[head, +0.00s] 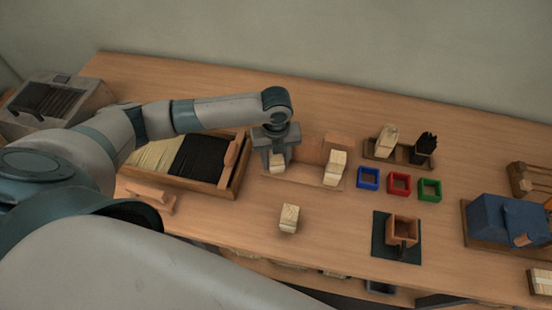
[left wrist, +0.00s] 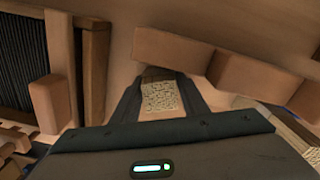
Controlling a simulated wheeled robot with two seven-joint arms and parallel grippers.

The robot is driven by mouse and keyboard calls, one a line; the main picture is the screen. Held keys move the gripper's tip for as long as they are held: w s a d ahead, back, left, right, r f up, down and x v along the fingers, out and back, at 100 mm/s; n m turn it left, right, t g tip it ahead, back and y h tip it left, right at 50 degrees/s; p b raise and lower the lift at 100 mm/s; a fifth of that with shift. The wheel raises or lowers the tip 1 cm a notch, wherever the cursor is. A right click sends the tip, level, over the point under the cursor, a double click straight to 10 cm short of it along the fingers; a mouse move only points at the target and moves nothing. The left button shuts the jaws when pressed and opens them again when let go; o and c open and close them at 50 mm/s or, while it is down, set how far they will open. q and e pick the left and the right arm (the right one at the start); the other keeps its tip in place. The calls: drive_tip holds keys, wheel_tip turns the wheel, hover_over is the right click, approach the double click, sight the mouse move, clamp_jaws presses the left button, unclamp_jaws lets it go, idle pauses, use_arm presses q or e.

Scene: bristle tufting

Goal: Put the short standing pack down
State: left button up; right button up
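A short pale bristle pack (head: 278,163) stands upright between the fingers of my left gripper (head: 277,158), over the left part of a low wooden stand (head: 306,182). In the left wrist view the speckled bristle ends of the pack (left wrist: 160,97) face the camera. The dark fingers of the left gripper (left wrist: 162,93) close on its two sides. Whether its bottom touches the stand is hidden. Another pale pack (head: 336,167) stands at the stand's right end, and one more (head: 289,217) stands on the open table in front. My right gripper is not in view.
A bristle tray (head: 238,178) lies left of the stand. A rack (head: 401,159) with a pale and a black bundle stands behind blue (head: 368,179), red (head: 399,184) and green (head: 429,189) square rings. A wooden cup (head: 402,231) sits on a dark mat. Table front centre is mostly clear.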

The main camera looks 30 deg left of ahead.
use_arm(q)
drive_tip(key=shift+o, duration=0.8)
drive_tip(key=shift+r, duration=0.1)
drive_tip(key=shift+r, duration=0.5)
wheel_tip(320, 180, up, 10)
drive_tip(key=b, duration=0.3)
drive_tip(key=shift+r, duration=0.6)
drive_tip(key=shift+o, duration=0.4)
